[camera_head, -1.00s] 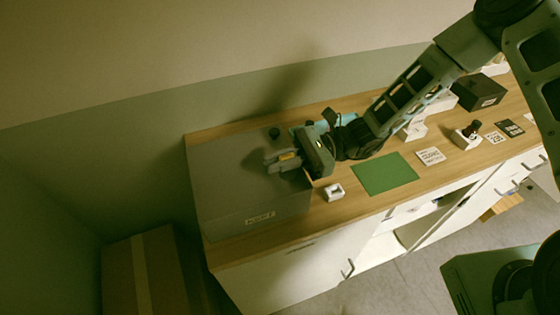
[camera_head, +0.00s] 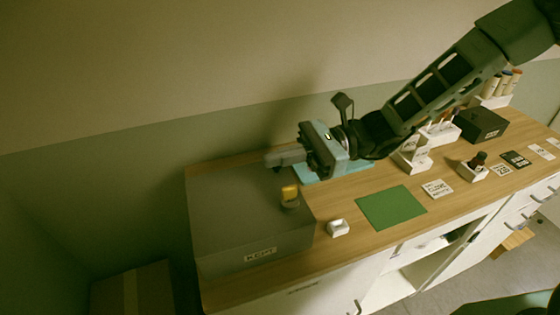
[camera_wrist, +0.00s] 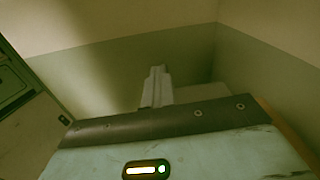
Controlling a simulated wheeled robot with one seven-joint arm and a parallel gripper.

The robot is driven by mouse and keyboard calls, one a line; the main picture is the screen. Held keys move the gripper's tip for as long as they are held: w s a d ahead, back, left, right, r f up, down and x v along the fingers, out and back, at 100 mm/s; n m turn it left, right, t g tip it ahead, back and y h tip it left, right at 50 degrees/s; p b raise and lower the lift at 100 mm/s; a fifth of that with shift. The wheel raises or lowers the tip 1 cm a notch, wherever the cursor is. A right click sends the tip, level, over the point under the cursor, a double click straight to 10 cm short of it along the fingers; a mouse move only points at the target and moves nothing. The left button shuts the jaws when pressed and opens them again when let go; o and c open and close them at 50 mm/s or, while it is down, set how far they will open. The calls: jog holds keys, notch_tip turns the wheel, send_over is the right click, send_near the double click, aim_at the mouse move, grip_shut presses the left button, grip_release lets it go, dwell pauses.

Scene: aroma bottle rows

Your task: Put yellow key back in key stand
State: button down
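No clear key or key stand can be made out in these views. The yellow thing I see is a small yellow-topped item (camera_head: 290,192) with a darker lower part, standing on the grey box (camera_head: 225,225) labelled "KEPT". My gripper (camera_head: 272,160) is above the box, behind and slightly left of the yellow-topped item and apart from it. The fingers overlap in the head view, so the gap between them is unclear. In the wrist view, a grey finger shape (camera_wrist: 155,88) shows beyond the gripper body, with nothing yellow in sight.
A small white holder (camera_head: 338,228) stands right of the box, beside a green mat (camera_head: 390,207). White stands (camera_head: 413,157), a black box (camera_head: 482,124), a dark bottle in a white holder (camera_head: 474,172) and cards (camera_head: 437,189) stand or lie farther right. The wall is behind.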

jog(key=shift+c, duration=2.2)
grip_release()
